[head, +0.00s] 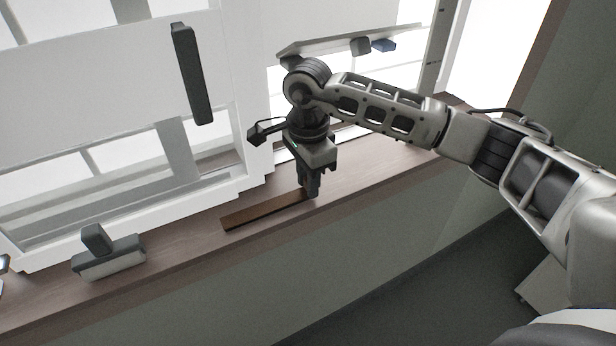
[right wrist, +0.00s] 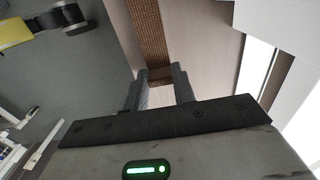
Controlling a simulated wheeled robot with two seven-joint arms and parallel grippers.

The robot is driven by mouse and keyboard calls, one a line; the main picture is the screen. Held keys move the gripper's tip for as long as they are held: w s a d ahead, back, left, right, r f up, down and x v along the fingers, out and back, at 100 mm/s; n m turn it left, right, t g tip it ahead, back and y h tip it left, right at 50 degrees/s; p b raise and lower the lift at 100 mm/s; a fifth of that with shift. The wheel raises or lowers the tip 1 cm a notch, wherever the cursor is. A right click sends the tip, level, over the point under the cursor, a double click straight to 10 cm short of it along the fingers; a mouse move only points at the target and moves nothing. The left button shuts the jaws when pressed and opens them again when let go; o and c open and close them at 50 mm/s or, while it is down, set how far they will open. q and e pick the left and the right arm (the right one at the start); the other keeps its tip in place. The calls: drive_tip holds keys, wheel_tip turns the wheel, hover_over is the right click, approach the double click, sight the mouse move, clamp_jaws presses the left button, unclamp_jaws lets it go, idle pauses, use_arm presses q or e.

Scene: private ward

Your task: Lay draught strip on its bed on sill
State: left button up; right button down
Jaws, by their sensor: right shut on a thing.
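My right gripper (head: 309,191) points down at the sill (head: 195,246) and is shut on the brown draught strip (head: 258,212) near its right end. The strip is long, thin and flat, and runs left from the fingers along the sill. In the right wrist view the strip (right wrist: 150,32) runs away from between the fingertips (right wrist: 160,80) as a brown, textured band. It is low at the sill surface; I cannot tell whether it touches. I cannot make out a separate bed, which may be hidden under the strip. My left gripper is not seen.
A grey block with a dark handle (head: 108,256) stands on the sill at the left. The white window frame (head: 235,185) rises close behind the strip, with a long black handle (head: 192,75). The sill between block and strip is clear. A tilted pane with a blue piece (head: 384,45) is above.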

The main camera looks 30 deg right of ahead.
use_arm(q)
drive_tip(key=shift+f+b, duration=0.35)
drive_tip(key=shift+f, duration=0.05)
use_arm(e)
drive_tip(key=shift+f, duration=0.45)
drive_tip(key=c, duration=1.1)
unclamp_jaws()
drive_tip(key=shift+r, duration=0.4)
use_arm(q)
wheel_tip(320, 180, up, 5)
drive_tip(key=p, duration=0.4)
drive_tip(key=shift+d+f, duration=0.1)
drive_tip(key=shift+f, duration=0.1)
use_arm(e)
wheel_tip(320, 180, up, 19)
drive_tip(key=shift+r, duration=0.1)
